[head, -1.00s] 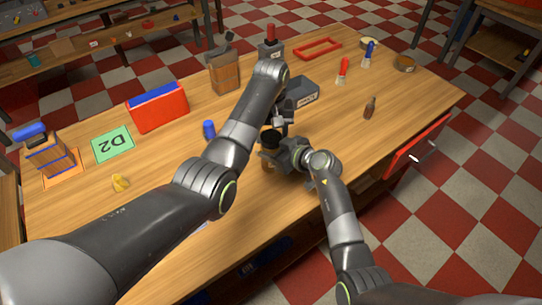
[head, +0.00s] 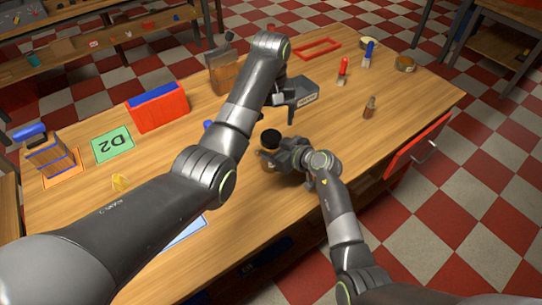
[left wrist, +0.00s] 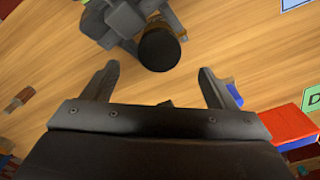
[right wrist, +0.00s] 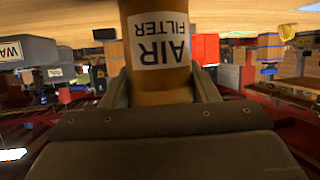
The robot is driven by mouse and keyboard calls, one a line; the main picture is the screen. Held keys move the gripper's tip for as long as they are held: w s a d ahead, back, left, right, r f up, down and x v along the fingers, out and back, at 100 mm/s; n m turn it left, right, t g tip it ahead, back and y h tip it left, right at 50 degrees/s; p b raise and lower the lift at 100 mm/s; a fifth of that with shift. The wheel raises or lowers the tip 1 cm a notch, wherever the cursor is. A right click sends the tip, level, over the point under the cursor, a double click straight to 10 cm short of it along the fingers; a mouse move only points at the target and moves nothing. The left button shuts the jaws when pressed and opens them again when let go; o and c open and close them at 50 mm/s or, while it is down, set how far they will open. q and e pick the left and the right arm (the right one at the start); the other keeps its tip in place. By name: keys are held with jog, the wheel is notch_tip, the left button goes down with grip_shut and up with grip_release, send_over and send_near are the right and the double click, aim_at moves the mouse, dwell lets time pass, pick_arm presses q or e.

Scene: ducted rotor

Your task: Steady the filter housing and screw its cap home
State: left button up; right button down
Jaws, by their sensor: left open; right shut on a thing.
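The filter housing (head: 266,153) stands near the table's front edge, mostly hidden by my right gripper (head: 277,158). In the right wrist view the amber housing (right wrist: 158,83), with its "AIR FILTER" label upside down, sits between the shut fingers. The black cap (head: 271,137) is on top of the housing; whether it is fully screwed down cannot be told. My left gripper (head: 285,108) is open and empty, above and behind the cap. In the left wrist view the cap (left wrist: 159,49) lies just beyond the open fingertips, apart from them.
A grey labelled bin (head: 303,92) stands behind the housing, close to my left gripper. A red bin (head: 158,110) and a green D2 mat (head: 113,145) are to the left. The table front right is clear.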

pick_arm(q)
jog(key=shift+r, duration=0.75)
pick_arm(e)
jog(key=shift+c, duration=2.2)
grip_release()
pick_arm(q)
jog(key=shift+r, duration=0.1)
pick_arm(e)
jog(key=shift+s+d+r, duration=0.25)
jog(key=shift+s+d, duration=0.1)
jog(key=shift+d, duration=0.1)
pick_arm(q)
jog(key=shift+r+p, duration=0.6)
jog(key=shift+p, duration=0.15)
pick_arm(e)
jog(key=v, duration=1.6)
